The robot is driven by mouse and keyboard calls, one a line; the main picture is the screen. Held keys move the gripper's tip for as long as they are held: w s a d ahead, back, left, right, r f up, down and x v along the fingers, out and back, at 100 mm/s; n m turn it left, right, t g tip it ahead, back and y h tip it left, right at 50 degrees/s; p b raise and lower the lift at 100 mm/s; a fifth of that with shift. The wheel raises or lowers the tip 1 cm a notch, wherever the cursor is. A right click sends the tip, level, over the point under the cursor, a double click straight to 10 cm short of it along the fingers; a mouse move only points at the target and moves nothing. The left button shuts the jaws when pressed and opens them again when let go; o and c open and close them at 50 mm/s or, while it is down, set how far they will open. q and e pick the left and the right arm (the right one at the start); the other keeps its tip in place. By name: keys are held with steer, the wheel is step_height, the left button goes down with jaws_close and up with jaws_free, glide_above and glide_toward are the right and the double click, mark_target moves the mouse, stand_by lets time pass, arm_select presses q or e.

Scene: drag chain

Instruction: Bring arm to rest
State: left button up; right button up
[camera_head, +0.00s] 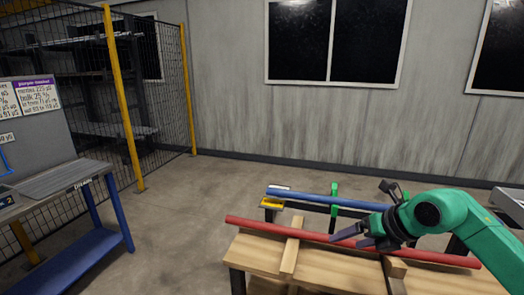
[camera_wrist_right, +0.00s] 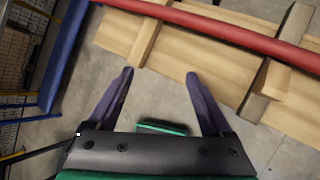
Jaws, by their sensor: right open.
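My right gripper (camera_head: 352,238) is at the end of the green arm, which comes in from the right in the head view. Its two dark fingers point left and stand apart with nothing between them. In the right wrist view the fingers (camera_wrist_right: 158,88) are spread, with wooden boards and floor beyond. A long red bar (camera_head: 300,232) lies across the wooden boards; it crosses the top of the wrist view (camera_wrist_right: 235,33), beyond the fingertips and apart from them. My left gripper is not in view.
The wooden table (camera_head: 262,254) carries cross blocks (camera_head: 291,246). Behind it a blue bar (camera_head: 320,199) lies on a dark stand with green posts (camera_head: 334,190) and a yellow block (camera_head: 272,204). A blue-legged workbench (camera_head: 75,258) and mesh fence (camera_head: 160,95) stand left. Floor between is clear.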

steer(key=a+r+y, duration=0.2)
steer(key=a+y, duration=0.3)
steer(key=a, duration=0.4)
steer(key=a+r+m+t+y, duration=0.4)
steer(key=a+r+t+y, duration=0.25)
steer(key=r, duration=0.25)
steer(key=w+d+m+t+h, duration=0.1)
steer(key=d+m+t+h, duration=0.8)
steer(key=m, duration=0.7)
steer(key=s+d+f+m+g+h, duration=0.2)
steer(key=d+f+m+g+h, duration=0.35)
steer(key=f, duration=0.45)
steer(key=s+d+f+m+g+h, duration=0.35)
steer(key=f+m, duration=0.25)
steer(key=f, duration=0.4)
steer(key=s+a+f+m+g+y, duration=0.25)
steer(key=s+f+g, duration=0.65)
steer(key=s+f, duration=0.55)
steer(key=s+f+n+g, duration=0.1)
steer(key=s+f+g, duration=0.15)
steer(key=f, duration=1.75)
steer(key=s+d+f+p, duration=0.1)
steer(key=s+d+f, duration=0.1)
steer(key=s+f, duration=1.4)
steer(key=shift+s+d+g, duration=0.3)
steer(key=shift+s, duration=0.95)
